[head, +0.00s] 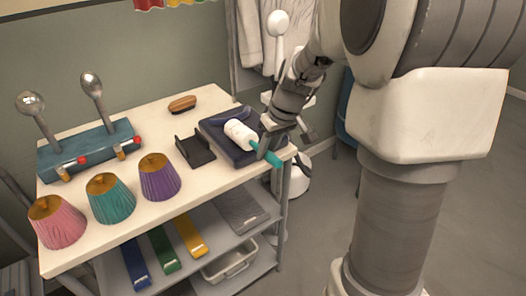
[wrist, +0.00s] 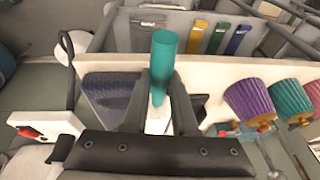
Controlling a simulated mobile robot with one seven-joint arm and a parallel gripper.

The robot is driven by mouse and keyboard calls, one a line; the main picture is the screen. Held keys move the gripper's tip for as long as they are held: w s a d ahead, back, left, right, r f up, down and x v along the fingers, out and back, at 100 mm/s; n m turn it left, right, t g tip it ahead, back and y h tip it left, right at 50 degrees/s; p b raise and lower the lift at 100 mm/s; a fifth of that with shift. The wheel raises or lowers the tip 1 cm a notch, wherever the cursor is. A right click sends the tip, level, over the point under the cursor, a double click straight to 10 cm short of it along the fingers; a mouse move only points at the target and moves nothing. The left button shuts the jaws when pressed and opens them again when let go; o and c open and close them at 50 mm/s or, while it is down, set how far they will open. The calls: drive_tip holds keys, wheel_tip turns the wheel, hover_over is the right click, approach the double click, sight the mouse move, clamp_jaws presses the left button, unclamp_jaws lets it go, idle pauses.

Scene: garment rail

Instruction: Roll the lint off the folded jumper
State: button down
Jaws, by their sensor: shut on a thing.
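The lint roller has a white head (head: 239,133) and a teal handle (head: 268,155). My gripper (head: 269,143) is shut on the handle; in the wrist view the teal handle (wrist: 164,55) stands between the two dark fingers (wrist: 160,95). The folded navy jumper (head: 214,126) lies at the right end of the cream table top, and it also shows in the wrist view (wrist: 108,97). The white head is over the jumper; I cannot tell whether it touches. My gripper and the roller hide part of the jumper, and I cannot make out lint.
A dark holder (head: 195,150) stands left of the jumper, and a wooden brush (head: 182,104) lies behind. Pink (head: 57,221), teal (head: 110,198) and purple (head: 158,177) shades line the front left. A blue stand (head: 90,148) with metal-headed levers is behind them. Garments hang behind my gripper.

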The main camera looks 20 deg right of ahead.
drive_tip(key=w+d, duration=0.4)
drive_tip(key=d, duration=0.8)
drive_tip(key=shift+d, duration=0.25)
idle(0.9)
wheel_tip(320, 180, up, 7)
drive_tip(key=p, duration=0.5)
idle(0.3)
idle(0.4)
